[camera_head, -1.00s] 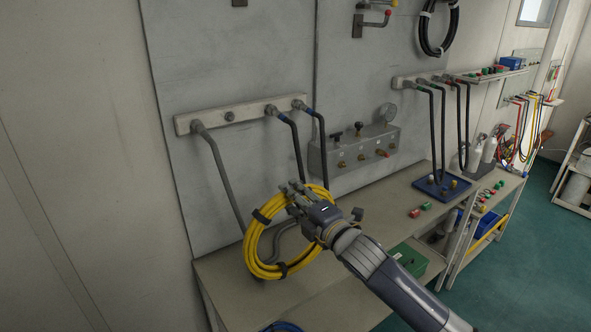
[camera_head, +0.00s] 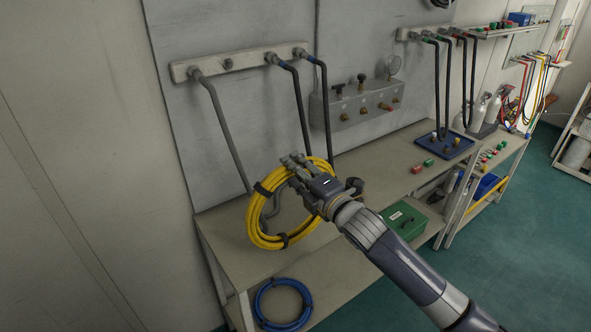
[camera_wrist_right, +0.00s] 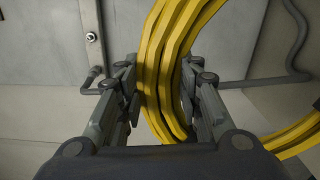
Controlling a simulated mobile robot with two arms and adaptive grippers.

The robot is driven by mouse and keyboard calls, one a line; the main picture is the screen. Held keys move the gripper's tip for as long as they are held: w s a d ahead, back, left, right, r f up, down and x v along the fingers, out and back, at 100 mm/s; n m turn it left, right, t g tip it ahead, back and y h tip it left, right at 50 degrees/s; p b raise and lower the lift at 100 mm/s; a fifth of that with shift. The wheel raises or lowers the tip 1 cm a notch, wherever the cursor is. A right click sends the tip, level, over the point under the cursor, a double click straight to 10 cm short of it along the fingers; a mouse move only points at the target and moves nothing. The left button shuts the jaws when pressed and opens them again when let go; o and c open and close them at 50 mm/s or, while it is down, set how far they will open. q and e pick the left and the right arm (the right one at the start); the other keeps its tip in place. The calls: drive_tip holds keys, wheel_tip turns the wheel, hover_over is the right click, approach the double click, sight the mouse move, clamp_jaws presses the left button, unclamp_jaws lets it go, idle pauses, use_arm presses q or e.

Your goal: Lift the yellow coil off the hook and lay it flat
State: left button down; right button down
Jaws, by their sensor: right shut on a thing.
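The yellow coil (camera_head: 259,227) is a thick bundle of hose loops with dark ties, held upright or tilted in front of the bench. My right gripper (camera_head: 294,168) is shut on the coil's upper right side. In the right wrist view the coil (camera_wrist_right: 160,70) runs between the two fingers of my right gripper (camera_wrist_right: 165,98). The coil is off any hook; whether its lower edge touches the bench I cannot tell. My left gripper is not in view.
The bench top (camera_head: 345,172) has bare room right of the coil. Grey and black hoses hang from a wall rail (camera_head: 240,60) behind it. A valve box (camera_head: 362,100), a blue tray (camera_head: 442,148) and a green box (camera_head: 402,221) are rightward. A blue coil (camera_head: 283,303) lies on the lower shelf.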

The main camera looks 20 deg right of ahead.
drive_tip(key=shift+f+b, duration=0.65)
drive_tip(key=shift+f, duration=0.05)
drive_tip(key=shift+f+b, duration=0.75)
drive_tip(key=shift+f, duration=0.7)
